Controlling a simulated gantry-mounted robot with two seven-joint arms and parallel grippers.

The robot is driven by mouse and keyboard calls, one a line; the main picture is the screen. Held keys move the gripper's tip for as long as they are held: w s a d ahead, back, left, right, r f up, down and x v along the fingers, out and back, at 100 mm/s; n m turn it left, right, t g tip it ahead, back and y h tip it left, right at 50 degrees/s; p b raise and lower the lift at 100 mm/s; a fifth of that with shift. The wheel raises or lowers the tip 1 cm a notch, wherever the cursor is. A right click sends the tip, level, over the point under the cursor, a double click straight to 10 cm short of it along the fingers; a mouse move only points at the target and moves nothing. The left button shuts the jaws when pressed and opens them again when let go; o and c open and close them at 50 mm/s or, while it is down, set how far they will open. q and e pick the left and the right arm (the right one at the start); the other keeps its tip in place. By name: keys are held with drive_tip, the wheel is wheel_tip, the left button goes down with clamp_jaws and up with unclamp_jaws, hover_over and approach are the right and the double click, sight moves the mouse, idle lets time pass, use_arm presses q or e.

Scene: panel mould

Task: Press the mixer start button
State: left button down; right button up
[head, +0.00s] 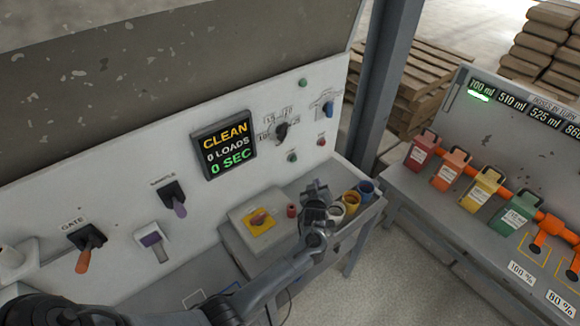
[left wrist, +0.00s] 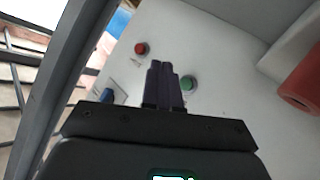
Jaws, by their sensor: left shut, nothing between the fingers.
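A grey-white control panel (head: 235,105) carries a lower green button (head: 292,157) and a red button (head: 321,141) to its right. Another green button (head: 303,83) sits higher up. No label for the mixer start button is readable. My left gripper (head: 316,188) is in front of the panel, below the lower green and red buttons. In the left wrist view, its fingers (left wrist: 163,70) are closed together and empty, pointing at the panel between a green button (left wrist: 188,83) and a red button (left wrist: 141,48). No contact with either button is visible. My right gripper is out of view.
A display (head: 224,144) reads CLEAN, 0 LOADS, 0 SEC. A rotary knob (head: 281,131), blue switch (head: 327,109), purple lever (head: 179,207) and orange gate lever (head: 84,259) project from the panel. Coloured cups (head: 351,201) stand beside my gripper. A grey post (head: 384,85) rises at the right.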

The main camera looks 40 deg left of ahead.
sight(293, 159)
use_arm(q)
drive_tip(key=shift+w+a+n+y, duration=0.3)
drive_tip(key=shift+w+a+y, duration=0.1)
drive_tip(key=shift+a+y, duration=0.1)
drive_tip(key=shift+a+f, duration=0.1)
drive_tip(key=w+a+b, duration=0.1)
drive_tip(key=a+b, duration=0.1)
drive_tip(key=a, duration=0.6)
drive_tip(key=shift+w+a+b, duration=0.15)
drive_tip(key=shift+a+b, duration=0.1)
drive_tip(key=shift+b, duration=0.1)
idle(0.7)
idle(0.8)
drive_tip(key=shift+a, duration=0.25)
idle(0.4)
